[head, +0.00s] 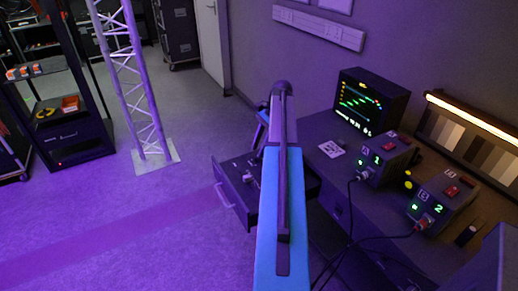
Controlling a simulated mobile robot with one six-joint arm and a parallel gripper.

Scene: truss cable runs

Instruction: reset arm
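My arm rises through the middle of the head view, with a light blue link in front and a dark bend at its top. The far part of the arm drops behind this link and is mostly covered by it. My gripper is not clearly made out. Small dark and grey shapes show at the open drawer (232,199), just left of the arm, and I cannot tell whether they are gripper parts or drawer contents. Whether the gripper is open, shut or holding something cannot be seen.
Right of my arm, a desk bears a monitor (371,101), two switch boxes (386,160) (441,203) with green displays, and dark cables. The drawer juts out over the floor. A white truss (134,75) stands left, beside a black rack (59,110). Open floor (110,225) lies at left.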

